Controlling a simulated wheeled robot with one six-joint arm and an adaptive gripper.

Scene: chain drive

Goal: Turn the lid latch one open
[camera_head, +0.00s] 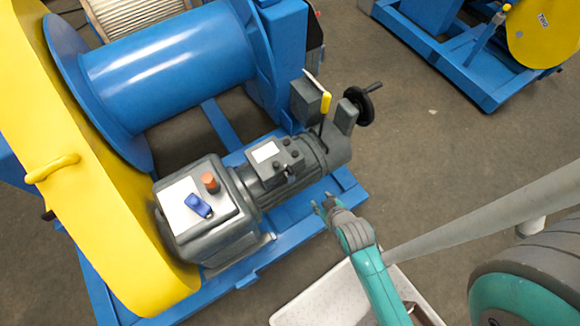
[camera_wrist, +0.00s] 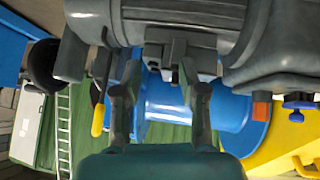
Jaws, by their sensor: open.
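The motor carries a small box with a white label (camera_head: 265,152) and small dark knobs (camera_head: 278,167); I cannot tell which part is latch one. In the wrist view my open gripper (camera_wrist: 160,92) has its fingers apart, with the motor (camera_wrist: 290,40) above and small dark blocks (camera_wrist: 178,50) just beyond the tips. No contact shows. The latch's position cannot be made out.
A yellow-gripped lever (camera_head: 326,103) and black handwheel (camera_head: 363,102) stand behind the motor. The gearbox has a blue knob (camera_head: 200,206) and orange cap (camera_head: 209,182). A yellow guard (camera_head: 110,220) is left; a pale tray (camera_head: 335,298) lies below my arm.

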